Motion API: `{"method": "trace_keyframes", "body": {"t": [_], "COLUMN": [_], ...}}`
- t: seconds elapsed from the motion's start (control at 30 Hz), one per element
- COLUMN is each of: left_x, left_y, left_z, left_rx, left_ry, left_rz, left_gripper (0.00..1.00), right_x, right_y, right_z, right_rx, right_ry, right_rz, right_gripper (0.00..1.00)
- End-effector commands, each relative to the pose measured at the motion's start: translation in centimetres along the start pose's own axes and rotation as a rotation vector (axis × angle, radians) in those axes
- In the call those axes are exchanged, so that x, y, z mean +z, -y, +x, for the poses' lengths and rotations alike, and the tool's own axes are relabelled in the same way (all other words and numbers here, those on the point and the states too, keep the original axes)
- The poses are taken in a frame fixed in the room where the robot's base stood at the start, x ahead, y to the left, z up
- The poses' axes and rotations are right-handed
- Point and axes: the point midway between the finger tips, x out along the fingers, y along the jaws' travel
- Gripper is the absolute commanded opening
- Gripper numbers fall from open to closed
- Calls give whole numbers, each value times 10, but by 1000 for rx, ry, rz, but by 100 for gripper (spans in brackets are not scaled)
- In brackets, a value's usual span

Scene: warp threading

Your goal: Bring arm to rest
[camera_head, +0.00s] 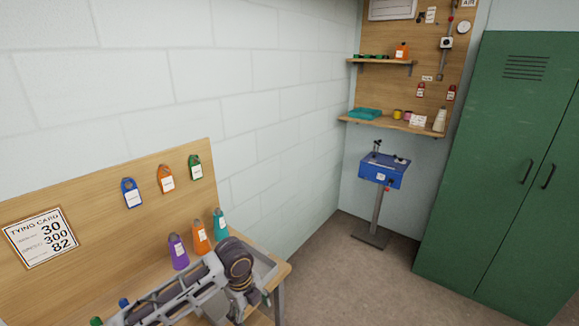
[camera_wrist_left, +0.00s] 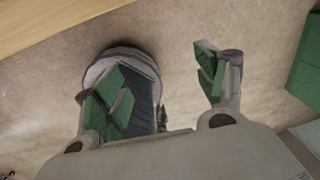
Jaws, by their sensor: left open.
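My left arm (camera_head: 185,295) lies across the lower left of the head view, over a wooden bench. Its gripper cannot be made out in that view. In the left wrist view my left gripper (camera_wrist_left: 160,65) shows two fingers with green pads, spread wide apart. Nothing is held between them; brown floor (camera_wrist_left: 180,65) shows in the gap. A rounded pale shape shows behind the left finger; I cannot tell what it is. My right gripper is in neither view.
A tying card (camera_head: 41,237) and blue (camera_head: 131,194), orange (camera_head: 165,180) and green (camera_head: 195,168) tags hang on the bench's board. A blue stand (camera_head: 382,170) and green locker (camera_head: 490,160) stand beyond open floor.

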Motion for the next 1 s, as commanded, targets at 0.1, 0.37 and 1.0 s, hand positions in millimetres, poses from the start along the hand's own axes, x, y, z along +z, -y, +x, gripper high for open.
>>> {"method": "trace_keyframes", "body": {"t": [0.1, 0.37, 1.0], "left_x": [-17, -44, -74], "left_y": [-2, -7, -35], "left_z": [6, 11, 15], "left_rx": [-29, -92, -205], "left_ry": [-20, -58, -148], "left_rz": [-69, -246, -776], "left_gripper": [71, 71, 71], "right_x": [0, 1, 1], "right_y": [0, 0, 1], "right_z": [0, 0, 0], "right_rx": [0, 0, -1], "right_ry": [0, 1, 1], "right_rz": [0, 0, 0], "right_gripper": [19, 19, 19]}}
